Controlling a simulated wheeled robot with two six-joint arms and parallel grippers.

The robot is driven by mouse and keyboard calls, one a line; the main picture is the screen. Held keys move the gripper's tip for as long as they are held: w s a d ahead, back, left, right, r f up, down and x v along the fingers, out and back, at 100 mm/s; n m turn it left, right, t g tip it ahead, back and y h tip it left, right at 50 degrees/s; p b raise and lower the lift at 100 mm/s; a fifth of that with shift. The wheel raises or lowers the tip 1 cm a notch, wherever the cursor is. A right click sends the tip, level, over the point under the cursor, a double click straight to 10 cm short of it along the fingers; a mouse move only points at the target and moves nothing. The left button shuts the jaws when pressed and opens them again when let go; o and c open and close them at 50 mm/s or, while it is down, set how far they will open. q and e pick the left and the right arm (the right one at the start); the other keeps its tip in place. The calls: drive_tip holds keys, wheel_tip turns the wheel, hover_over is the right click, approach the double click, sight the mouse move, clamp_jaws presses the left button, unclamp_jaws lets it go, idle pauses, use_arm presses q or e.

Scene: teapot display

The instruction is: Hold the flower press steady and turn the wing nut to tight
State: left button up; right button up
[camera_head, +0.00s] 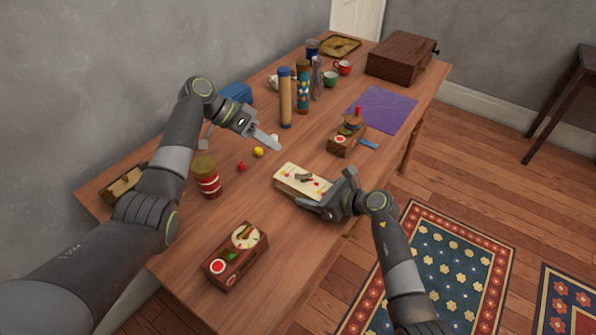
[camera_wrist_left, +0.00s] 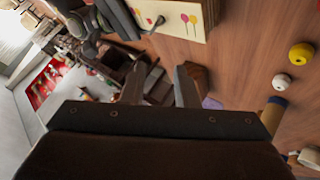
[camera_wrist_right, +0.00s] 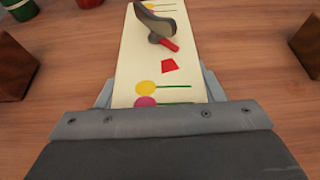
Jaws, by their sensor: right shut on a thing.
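The flower press (camera_head: 290,180) is a cream block with painted flowers, lying on the table near its front edge. A grey wing nut (camera_head: 305,177) is on its top; it also shows in the right wrist view (camera_wrist_right: 156,22), above a small red bar and a red mark. My right gripper (camera_head: 328,204) is shut on the near end of the press, one finger on each side. My left gripper (camera_head: 264,138) is above the table, behind the press and apart from it. Its fingers (camera_wrist_left: 158,88) are spread with nothing between them. The press also shows in the left wrist view (camera_wrist_left: 180,18).
A wooden box with a dial (camera_head: 237,262) stands at the front, another wooden box (camera_head: 343,142) behind the press. A striped tin (camera_head: 206,178) and small yellow (camera_head: 258,152) and red (camera_head: 241,167) beads lie left. Tall cylinders (camera_head: 286,100) stand farther back. A purple cloth (camera_head: 385,108) lies right.

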sight(304, 177)
use_arm(q)
drive_tip(key=s+a+f+n+t+h, duration=0.1)
drive_tip(key=s+a+n+h, duration=0.1)
drive_tip(key=n, duration=1.3)
drive_tip(key=s+a+f+n+t+h, duration=0.1)
drive_tip(key=s+a+f+n, duration=0.1)
drive_tip(key=n, duration=1.2)
drive_tip(key=x, duration=1.2)
drive_tip(key=shift+d+r, duration=0.3)
drive_tip(key=shift+c, duration=0.5)
